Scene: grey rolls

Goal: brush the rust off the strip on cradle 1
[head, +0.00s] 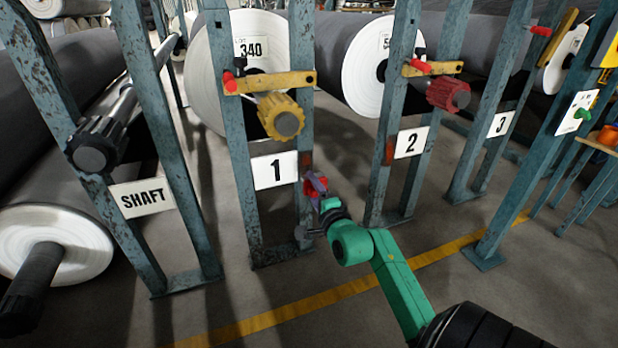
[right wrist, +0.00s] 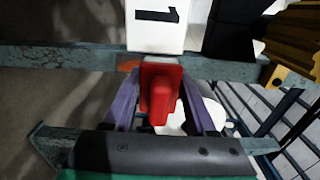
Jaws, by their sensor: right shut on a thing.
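Cradle 1 (head: 249,215) is a blue-grey frame with a white "1" plate (head: 274,170). A rusty brown-orange strip (head: 307,159) shows on its right post, just above my gripper. In the right wrist view an orange-brown bit of the strip (right wrist: 128,66) shows beside the red brush block. My right gripper (head: 318,186) is shut on the red brush (right wrist: 160,92), with purple fingers on both sides. The brush is at the post, over part of the strip; its bristles are hidden, so I cannot tell whether it touches. My left gripper is not in view.
A yellow knob (head: 281,117) and yellow latch bar (head: 270,82) sit above on cradle 1. Cradle 2 (head: 378,190) stands to the right with its own rusty strip (head: 390,151). The shaft stand (head: 184,215) is at left. The floor in front is clear.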

